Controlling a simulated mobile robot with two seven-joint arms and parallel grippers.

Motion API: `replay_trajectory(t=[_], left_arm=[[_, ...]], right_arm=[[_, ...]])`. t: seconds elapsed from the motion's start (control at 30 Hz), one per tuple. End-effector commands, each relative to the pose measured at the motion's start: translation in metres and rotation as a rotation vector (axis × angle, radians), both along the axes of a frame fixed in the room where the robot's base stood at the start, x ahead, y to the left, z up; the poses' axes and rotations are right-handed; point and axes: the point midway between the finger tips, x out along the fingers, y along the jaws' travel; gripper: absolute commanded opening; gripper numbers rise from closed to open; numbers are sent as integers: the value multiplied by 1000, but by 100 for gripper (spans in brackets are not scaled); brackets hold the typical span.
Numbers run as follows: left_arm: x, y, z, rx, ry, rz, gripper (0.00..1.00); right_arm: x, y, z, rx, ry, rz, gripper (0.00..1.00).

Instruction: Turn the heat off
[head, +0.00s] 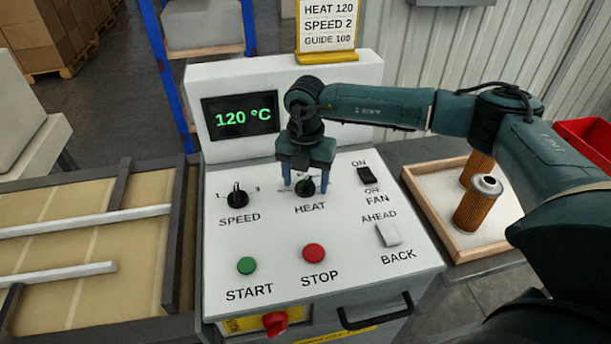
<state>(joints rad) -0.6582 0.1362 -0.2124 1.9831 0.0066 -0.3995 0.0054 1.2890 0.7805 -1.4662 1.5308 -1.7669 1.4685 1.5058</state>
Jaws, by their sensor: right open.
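The white control panel (270,231) stands in the middle of the head view. Its display (242,116) reads 120 °C in green. The black HEAT knob (305,187) sits above its label, right of the SPEED knob (237,199). My right gripper (305,183) is open and points down at the HEAT knob, with one finger on either side of it. Whether the fingers touch the knob I cannot tell. The gripper body hides the marks above the knob. My left gripper is not in view.
A green START button (246,265), a red STOP button (314,252), a FAN switch (367,177) and an AHEAD/BACK switch (388,234) surround the knob. A sign (328,27) reads HEAT 120, SPEED 2, GUIDE 100. A tray (450,241) at right holds filter cartridges (476,208).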

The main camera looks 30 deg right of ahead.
Motion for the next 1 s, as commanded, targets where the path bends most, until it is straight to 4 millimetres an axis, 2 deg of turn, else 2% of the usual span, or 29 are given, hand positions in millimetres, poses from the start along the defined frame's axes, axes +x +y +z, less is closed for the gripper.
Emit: replay_trajectory(t=[0.2,0.73,1.0], left_arm=[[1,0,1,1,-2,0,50],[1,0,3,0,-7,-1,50],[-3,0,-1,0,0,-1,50]], right_arm=[[0,0,0,0,0,0,62],[0,0,0,0,0,0,19],[0,0,0,0,0,26,18]])
